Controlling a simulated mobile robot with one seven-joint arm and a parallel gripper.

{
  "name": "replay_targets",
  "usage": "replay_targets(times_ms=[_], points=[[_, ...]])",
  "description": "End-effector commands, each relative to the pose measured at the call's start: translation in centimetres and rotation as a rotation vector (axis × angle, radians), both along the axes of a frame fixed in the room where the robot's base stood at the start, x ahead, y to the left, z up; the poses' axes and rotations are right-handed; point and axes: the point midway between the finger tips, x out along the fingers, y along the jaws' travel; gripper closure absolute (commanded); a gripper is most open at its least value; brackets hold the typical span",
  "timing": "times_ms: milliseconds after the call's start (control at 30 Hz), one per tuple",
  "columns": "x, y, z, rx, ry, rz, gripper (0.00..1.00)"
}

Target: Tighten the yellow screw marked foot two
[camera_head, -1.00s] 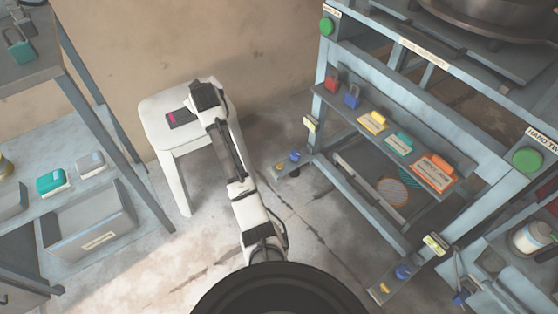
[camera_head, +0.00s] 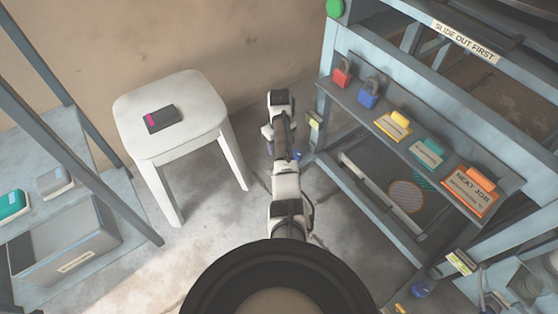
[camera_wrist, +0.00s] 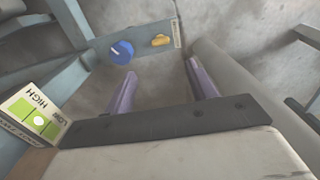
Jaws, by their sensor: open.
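In the wrist view a yellow screw (camera_wrist: 161,40) sits on a grey-blue foot plate (camera_wrist: 145,42), beside a blue knob (camera_wrist: 122,52). A small label (camera_wrist: 177,32) at the plate's end is too small to read. My gripper (camera_wrist: 160,70) is open and empty, its two purple fingers pointing toward the plate, apart from the screw. In the head view the blue knob (camera_head: 297,154) shows beside my arm, which hides this screw. Another yellow screw (camera_head: 400,308) and blue knob (camera_head: 419,290) are at the bottom right. I cannot tell which is foot two.
A green-and-white HIGH/LOW gauge (camera_wrist: 40,120) and frame legs are close on the left in the wrist view. The press frame's shelf (camera_head: 430,165) holds padlocks and tagged blocks. A white stool (camera_head: 190,135) stands left of my arm. Floor between is clear.

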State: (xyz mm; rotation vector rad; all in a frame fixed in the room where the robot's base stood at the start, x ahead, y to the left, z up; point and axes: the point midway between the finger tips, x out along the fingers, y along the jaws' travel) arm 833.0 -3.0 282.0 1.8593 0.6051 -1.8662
Motion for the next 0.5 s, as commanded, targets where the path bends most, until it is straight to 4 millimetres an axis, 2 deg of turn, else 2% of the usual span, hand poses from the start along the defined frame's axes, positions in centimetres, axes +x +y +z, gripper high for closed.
replay_targets(times_ms=[300, 500], points=[[0.0, 0.1, -6.7, -0.001, 0.001, 0.001, 0.44], [0.0, 0.1, -10.5, 0.0, -0.001, 0.002, 0.44]])
